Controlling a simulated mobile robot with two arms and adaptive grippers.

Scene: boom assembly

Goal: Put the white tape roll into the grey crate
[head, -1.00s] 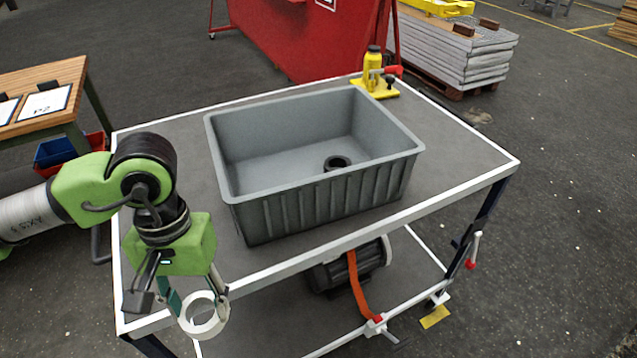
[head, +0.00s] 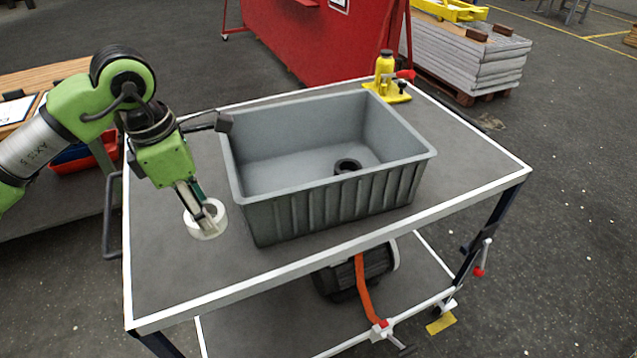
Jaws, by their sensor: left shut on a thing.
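The white tape roll (head: 207,231) is in the head view, left of the crate and over the grey cart top. My left gripper (head: 205,212) is shut on the tape roll, its fingers at the ring's wall. I cannot tell whether the roll touches the cart top or hangs just above it. The grey crate (head: 335,197) stands open on the cart, to the right of the gripper. A black ring (head: 347,166) lies inside on the crate floor. My right gripper is not in view.
The cart top (head: 205,290) is clear in front and to the left of the crate. A yellow bottle jack (head: 386,80) stands at the back right corner. A motor with an orange strap (head: 362,285) sits on the lower shelf. A wooden table (head: 40,90) is at the left.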

